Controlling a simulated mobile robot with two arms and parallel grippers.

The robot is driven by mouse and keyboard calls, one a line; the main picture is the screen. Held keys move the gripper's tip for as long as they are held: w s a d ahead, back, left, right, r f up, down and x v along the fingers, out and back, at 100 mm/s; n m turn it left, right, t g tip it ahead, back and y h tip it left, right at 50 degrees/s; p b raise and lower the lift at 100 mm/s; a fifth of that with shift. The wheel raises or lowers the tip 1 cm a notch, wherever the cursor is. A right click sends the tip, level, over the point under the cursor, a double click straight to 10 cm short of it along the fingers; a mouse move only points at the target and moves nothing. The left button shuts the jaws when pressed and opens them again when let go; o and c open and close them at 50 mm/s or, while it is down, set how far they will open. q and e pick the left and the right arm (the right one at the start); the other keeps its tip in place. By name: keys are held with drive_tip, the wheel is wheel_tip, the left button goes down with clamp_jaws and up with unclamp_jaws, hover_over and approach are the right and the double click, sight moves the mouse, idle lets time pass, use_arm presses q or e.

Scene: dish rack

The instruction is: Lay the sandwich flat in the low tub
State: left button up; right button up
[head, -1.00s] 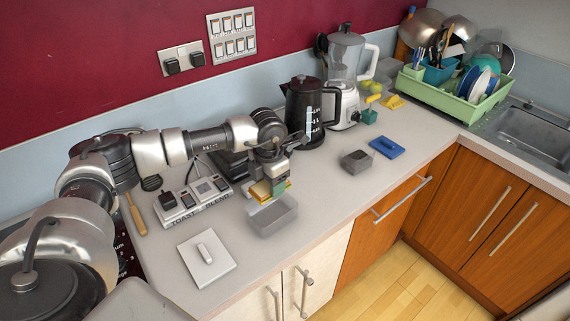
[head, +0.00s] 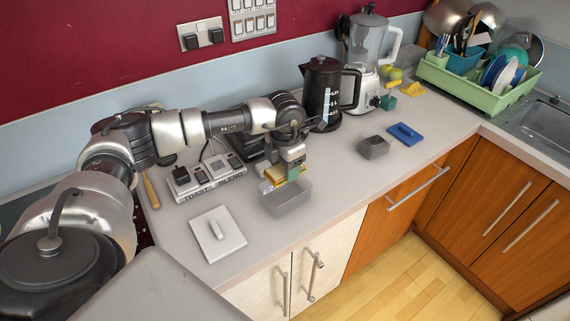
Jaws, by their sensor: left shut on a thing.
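My left gripper (head: 290,172) is shut on the sandwich (head: 273,175), a small tan-yellow piece partly hidden by the fingers. The gripper points down, with the sandwich at the back rim of a grey see-through tub (head: 287,202). I cannot tell whether the sandwich is above the tub or just behind it. A smaller, darker grey tub (head: 373,148) stands farther right on the counter. My right gripper is not in view.
A white lid with a handle (head: 218,235) lies left of the tub, and a blue lid (head: 405,134) lies by the smaller tub. The toaster-blend switch box (head: 207,177), black kettle (head: 322,95) and blender (head: 368,62) stand behind. The counter between the tubs is clear.

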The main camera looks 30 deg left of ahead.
use_arm(q)
wheel_tip(320, 180, down, 3)
drive_tip(key=shift+w+r+b, duration=0.1)
drive_tip(key=shift+r+b, duration=0.1)
drive_tip(key=shift+b, duration=0.6)
drive_tip(key=shift+f+b, duration=0.7)
drive_tip(key=shift+f, duration=0.2)
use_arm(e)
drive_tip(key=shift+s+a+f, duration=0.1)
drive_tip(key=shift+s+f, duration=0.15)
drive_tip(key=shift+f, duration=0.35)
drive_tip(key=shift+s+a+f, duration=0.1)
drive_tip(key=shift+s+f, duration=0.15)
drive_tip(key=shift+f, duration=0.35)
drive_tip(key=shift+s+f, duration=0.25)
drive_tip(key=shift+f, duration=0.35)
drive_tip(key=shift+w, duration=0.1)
use_arm(q)
drive_tip(key=o, duration=0.6)
drive_tip(key=shift+o, duration=0.2)
drive_tip(key=o, duration=0.6)
drive_tip(key=shift+c, duration=0.2)
drive_tip(key=c, duration=0.6)
drive_tip(key=shift+o, duration=0.2)
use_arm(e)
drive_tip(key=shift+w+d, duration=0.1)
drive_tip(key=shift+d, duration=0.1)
